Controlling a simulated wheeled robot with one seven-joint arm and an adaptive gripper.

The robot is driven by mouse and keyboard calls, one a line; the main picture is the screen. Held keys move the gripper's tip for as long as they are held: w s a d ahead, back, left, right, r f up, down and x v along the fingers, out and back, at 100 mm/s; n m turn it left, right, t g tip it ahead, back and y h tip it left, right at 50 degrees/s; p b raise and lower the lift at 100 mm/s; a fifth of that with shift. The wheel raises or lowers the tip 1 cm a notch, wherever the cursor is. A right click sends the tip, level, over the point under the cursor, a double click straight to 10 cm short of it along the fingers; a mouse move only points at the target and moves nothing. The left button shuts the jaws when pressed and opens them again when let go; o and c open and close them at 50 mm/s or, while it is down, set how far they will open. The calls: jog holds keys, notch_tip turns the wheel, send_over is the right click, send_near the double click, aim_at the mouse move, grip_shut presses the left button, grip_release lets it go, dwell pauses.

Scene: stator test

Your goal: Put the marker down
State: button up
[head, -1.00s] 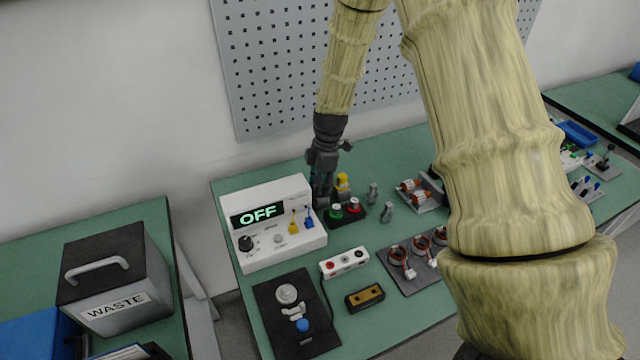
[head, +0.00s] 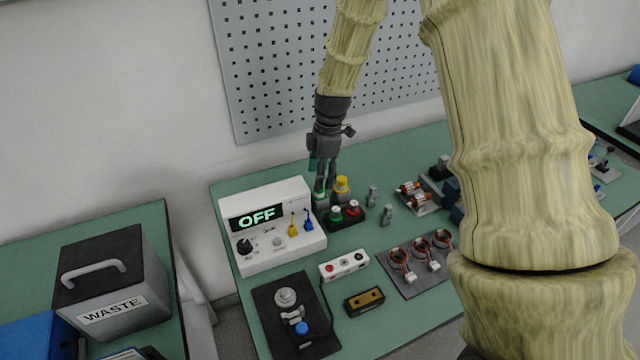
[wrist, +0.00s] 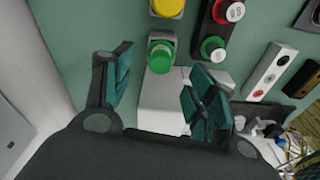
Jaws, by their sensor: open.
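My gripper (head: 325,187) is open, pointing down just behind the right end of the OFF box. In the wrist view its teal-padded fingers (wrist: 160,88) stand apart with nothing gripped between them. A small piece with a green round top and pale grey body (wrist: 160,52) stands just beyond the fingertips. It also shows below the fingers in the head view (head: 320,198). I cannot tell for sure that this piece is the marker. A yellow-topped piece (head: 342,184) stands close to its right and shows at the top edge of the wrist view (wrist: 167,7).
The white OFF box (head: 275,250) is close to the gripper. A black base with green and red tops (head: 345,217) stands in front. Small grey pieces (head: 387,214) and a tray of copper-coloured parts (head: 416,285) are farther right. A pegboard (head: 290,70) is behind.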

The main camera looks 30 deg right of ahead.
aim_at(324, 194)
notch_tip(324, 194, up, 7)
jog(key=b, duration=0.1)
jog(key=shift+d, duration=0.4)
jog(key=shift+s, duration=0.15)
